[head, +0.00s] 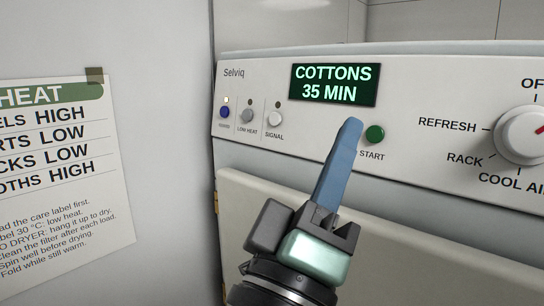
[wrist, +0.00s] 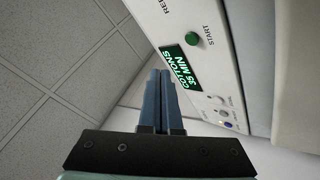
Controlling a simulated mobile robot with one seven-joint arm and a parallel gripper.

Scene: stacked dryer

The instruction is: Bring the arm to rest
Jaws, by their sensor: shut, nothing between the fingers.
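My gripper (head: 349,128) is shut and empty, its blue fingers together and pointing up in front of the dryer panel (head: 440,85). In the head view its tips are just left of the green START button (head: 375,133), below the display; I cannot tell from this view how far they are from the panel. In the wrist view the shut fingers (wrist: 160,75) appear apart from the panel. The display (head: 333,84) reads COTTONS 35 MIN.
Left of the display are a blue button (head: 225,112), a grey LOW HEAT button (head: 247,115) and a white SIGNAL button (head: 275,119). A dial (head: 522,135) is at the right. A paper heat chart (head: 60,170) hangs on the left wall.

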